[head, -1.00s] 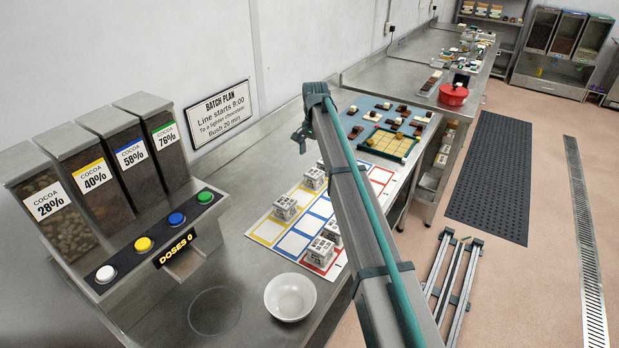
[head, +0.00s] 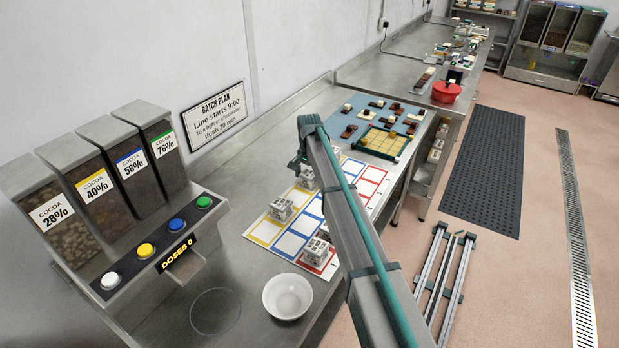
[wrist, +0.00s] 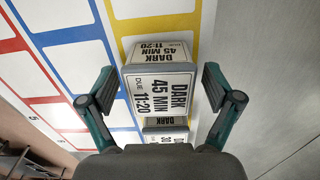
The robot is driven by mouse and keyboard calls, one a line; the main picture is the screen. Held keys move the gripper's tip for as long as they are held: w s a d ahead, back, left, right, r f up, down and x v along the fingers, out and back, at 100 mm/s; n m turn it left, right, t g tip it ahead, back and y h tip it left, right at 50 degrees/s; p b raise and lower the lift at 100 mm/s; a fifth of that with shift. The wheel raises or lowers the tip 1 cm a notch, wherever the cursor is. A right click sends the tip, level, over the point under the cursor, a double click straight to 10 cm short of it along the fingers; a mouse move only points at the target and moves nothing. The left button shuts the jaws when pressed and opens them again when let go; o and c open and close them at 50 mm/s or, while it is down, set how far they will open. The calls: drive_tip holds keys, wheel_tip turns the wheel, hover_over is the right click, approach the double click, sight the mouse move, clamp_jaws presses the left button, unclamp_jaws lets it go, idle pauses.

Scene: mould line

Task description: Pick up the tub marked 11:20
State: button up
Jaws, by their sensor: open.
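The tub marked 11:20 (wrist: 160,96) is a box-shaped tub with white labels reading DARK, 45 MIN, DUE 11:20. It stands upright on the mat's yellow-outlined column in the wrist view. My gripper (wrist: 160,92) is open, with one finger on each side of the tub and a visible gap at both sides. In the head view my gripper (head: 299,162) is low over the mat, partly hidden by my arm. A tub (head: 305,176) shows just below it; its label is too small to read there.
A second DARK tub (wrist: 168,122) stands close by on the gripper side, partly hidden. Other tubs stand on the printed mat (head: 290,243), one at the front left (head: 281,208) and one on a red cell (head: 316,250). A white bowl (head: 287,296) stands in front. The wall is behind.

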drive_tip(key=c, duration=1.3)
drive_tip(key=shift+r, duration=0.15)
drive_tip(key=shift+r+b, duration=0.5)
drive_tip(key=shift+b, duration=0.15)
drive_tip(key=shift+s+d+r+b, duration=0.2)
drive_tip(key=shift+s+d+r, duration=0.2)
drive_tip(key=shift+s+r, duration=2.35)
drive_tip(key=shift+s+d+r+b, duration=0.15)
drive_tip(key=shift+s+d+r, duration=0.2)
drive_tip(key=shift+s+r, duration=2.35)
drive_tip(key=shift+s+d+r+b, duration=0.3)
drive_tip(key=shift+s+r, duration=1.15)
drive_tip(key=shift+r, duration=2.5)
drive_tip(key=shift+d, duration=0.1)
